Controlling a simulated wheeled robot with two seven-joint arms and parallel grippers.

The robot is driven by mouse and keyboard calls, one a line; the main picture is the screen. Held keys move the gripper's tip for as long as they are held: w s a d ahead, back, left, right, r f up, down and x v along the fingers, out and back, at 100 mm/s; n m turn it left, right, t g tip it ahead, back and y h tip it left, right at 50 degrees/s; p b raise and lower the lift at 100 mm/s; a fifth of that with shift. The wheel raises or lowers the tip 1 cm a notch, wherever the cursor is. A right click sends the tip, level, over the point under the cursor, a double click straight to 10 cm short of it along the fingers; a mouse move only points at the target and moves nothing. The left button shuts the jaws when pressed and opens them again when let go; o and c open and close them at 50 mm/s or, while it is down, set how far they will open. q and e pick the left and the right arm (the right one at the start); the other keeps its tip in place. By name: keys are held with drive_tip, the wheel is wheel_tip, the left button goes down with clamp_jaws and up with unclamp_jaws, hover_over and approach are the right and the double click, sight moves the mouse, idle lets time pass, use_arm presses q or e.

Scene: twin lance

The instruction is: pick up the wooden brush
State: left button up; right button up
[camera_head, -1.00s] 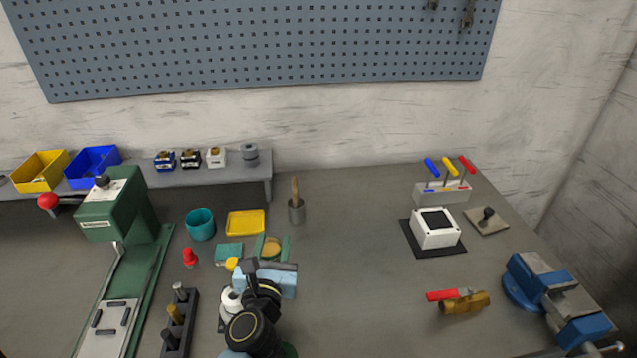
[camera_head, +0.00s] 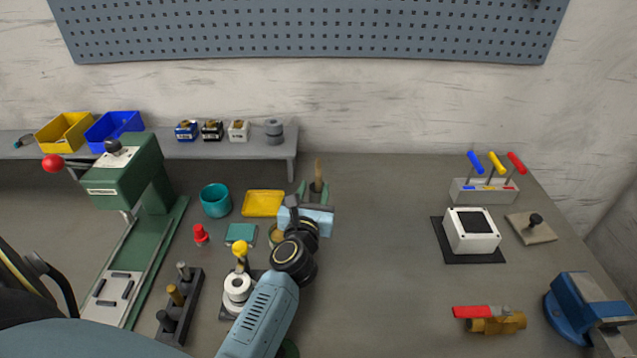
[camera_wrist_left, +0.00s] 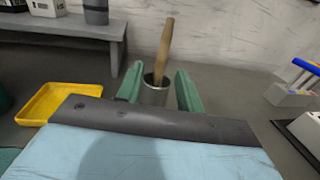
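The wooden brush (camera_head: 318,172) stands upright in a grey metal cup (camera_head: 318,193) near the back of the bench; only its handle shows above the rim. In the left wrist view the brush handle (camera_wrist_left: 164,50) leans slightly and the cup (camera_wrist_left: 153,92) sits between the fingers. My left gripper (camera_head: 316,190) is at the cup, its two green fingers open and apart, one on each side. In the left wrist view the open left gripper (camera_wrist_left: 160,92) has nothing clamped. Whether a finger touches the cup cannot be told. My right gripper is not in view.
A yellow tray (camera_head: 264,203) and a teal cup (camera_head: 215,200) are left of the gripper. A green press (camera_head: 125,180) stands further left, and a grey shelf (camera_head: 220,149) runs along the back. The bench right of the cup is clear up to a white box (camera_head: 471,231).

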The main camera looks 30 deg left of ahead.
sight(318, 180)
use_arm(q)
drive_tip(key=x, duration=0.5)
drive_tip(key=shift+w+f+b, duration=0.1)
drive_tip(key=shift+w+b, duration=0.1)
drive_tip(key=shift+b, duration=0.2)
clamp_jaws()
